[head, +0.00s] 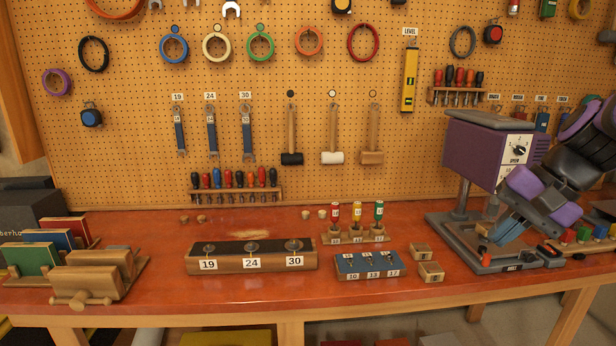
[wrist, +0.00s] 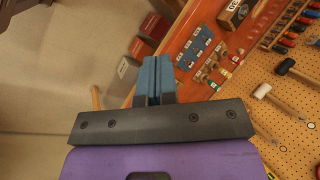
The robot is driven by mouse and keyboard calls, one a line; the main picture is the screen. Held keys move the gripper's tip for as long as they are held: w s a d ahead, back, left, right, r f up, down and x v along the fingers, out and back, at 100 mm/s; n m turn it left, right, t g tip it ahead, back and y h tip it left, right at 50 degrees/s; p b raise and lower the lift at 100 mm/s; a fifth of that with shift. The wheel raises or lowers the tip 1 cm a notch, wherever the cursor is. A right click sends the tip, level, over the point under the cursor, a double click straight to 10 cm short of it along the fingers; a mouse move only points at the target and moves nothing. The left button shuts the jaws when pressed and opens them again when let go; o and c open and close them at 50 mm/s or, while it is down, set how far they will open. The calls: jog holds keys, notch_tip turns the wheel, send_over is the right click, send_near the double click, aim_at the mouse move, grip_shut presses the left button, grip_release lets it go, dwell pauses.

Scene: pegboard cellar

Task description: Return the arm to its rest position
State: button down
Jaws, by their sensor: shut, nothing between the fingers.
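My gripper (head: 503,232) is at the right of the head view, in front of the purple drill press (head: 488,150) and over the right part of the workbench (head: 390,228). My arm comes in from the right edge and slants down to the left. In the wrist view my gripper (wrist: 153,68) shows two blue fingers side by side, closed together with nothing between them. Part of the drill press base is hidden behind my gripper.
A wooden block labelled 19, 24 and 30 (head: 250,264) and a blue-topped holder (head: 368,274) stand mid-bench. Two small wooden blocks (head: 430,271) lie left of the drill press base. A pegboard (head: 330,100) with tools rises behind.

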jog(key=s+r+n+t+h, duration=0.3)
jog(key=s+r+n+h, duration=0.1)
jog(key=s, duration=0.7)
jog(key=shift+d+r+n+h, duration=0.2)
jog(key=shift+d+n+h, duration=0.4)
jog(key=shift+n, duration=0.8)
jog(key=shift+s+a, duration=0.1)
jog(key=shift+a, duration=0.05)
